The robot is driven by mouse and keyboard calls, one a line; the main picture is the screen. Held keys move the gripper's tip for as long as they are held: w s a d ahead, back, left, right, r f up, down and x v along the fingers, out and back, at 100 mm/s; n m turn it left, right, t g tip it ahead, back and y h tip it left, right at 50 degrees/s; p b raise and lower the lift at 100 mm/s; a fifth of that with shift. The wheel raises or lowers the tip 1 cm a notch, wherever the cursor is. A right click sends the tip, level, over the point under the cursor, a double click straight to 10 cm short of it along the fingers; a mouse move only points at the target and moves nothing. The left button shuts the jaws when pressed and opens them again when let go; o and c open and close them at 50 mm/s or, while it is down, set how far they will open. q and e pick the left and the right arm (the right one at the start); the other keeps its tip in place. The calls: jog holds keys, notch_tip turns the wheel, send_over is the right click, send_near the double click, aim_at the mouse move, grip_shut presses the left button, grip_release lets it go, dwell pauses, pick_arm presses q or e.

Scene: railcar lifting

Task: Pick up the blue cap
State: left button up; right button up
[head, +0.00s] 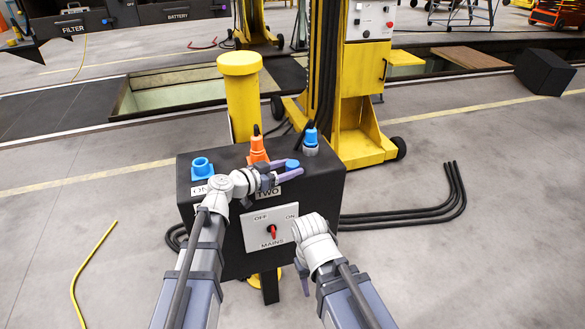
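A small round blue cap (292,164) is at the top right of the black control box, above the label TWO. My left gripper (289,168) reaches across the box from the left, its purple fingers apart and their tips close around the cap. I cannot tell whether they touch it. A blue ring-shaped piece (202,167) sits on the box's left side. My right gripper (303,280) hangs low in front of the box, pointing down, mostly hidden behind its own wrist.
The black box (225,158) also carries an orange plug (258,147), a blue-and-grey plug (311,138) and a MAINS switch panel (270,228). A yellow post (242,95) and yellow lifting column (362,85) stand behind. Black cables (420,213) lie on the floor at right.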

aim_at(288, 166)
pick_arm(q)
grip_shut()
dwell(0.4)
notch_tip(288, 166, up, 10)
jog(key=p, duration=1)
